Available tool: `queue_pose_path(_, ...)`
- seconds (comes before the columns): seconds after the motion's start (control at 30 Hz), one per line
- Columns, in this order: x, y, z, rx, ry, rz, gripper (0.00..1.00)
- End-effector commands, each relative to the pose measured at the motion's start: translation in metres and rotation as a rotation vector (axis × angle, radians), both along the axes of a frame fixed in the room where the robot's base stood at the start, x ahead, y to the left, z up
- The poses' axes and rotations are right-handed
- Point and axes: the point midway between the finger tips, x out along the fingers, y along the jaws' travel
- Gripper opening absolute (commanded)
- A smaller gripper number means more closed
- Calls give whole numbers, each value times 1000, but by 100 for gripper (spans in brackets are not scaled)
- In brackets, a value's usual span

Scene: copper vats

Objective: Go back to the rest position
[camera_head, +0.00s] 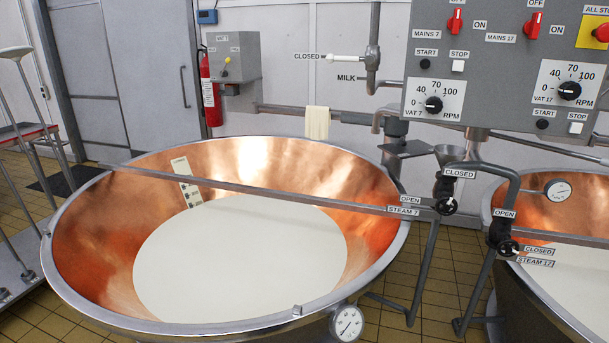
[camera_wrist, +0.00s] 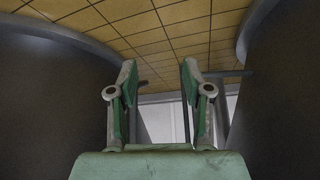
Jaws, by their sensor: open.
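My gripper (camera_wrist: 158,68) shows in the wrist view with its two green and grey fingers apart and nothing between them. Beyond the fingers are yellow floor tiles (camera_wrist: 165,30). Dark curved vat walls stand on the left (camera_wrist: 45,85) and right (camera_wrist: 285,85) of the wrist view, apart from the fingers. In the head view neither my arm nor my gripper can be seen.
A copper vat (camera_head: 85,230) of white liquid fills the middle of the head view, with a bar across it. A second vat (camera_head: 490,200) is at the right. Steam valves (camera_head: 447,206) and pipes stand between them. A control panel (camera_head: 500,75) hangs above.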

Motion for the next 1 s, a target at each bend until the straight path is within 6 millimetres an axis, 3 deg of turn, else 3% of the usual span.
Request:
queue_pose_path(0.03, -28, 26, -13, 19, 77, 31, 50)
queue_pose_path(0.1, -62, 56, -30, 45, 187, 76, 50)
queue_pose_path(0.3, -174, 134, -59, 124, 509, 224, 50)
queue_pose_path(0.5, -291, 194, -59, 217, 825, 386, 50)
queue_pose_path(0.6, -338, 213, -51, 260, 953, 455, 50)
queue_pose_path(0.7, -370, 224, -43, 293, 1044, 503, 50)
queue_pose_path(0.8, -389, 230, -37, 314, 1100, 533, 50)
queue_pose_path(1.0, -396, 233, -35, 325, 1123, 546, 50)
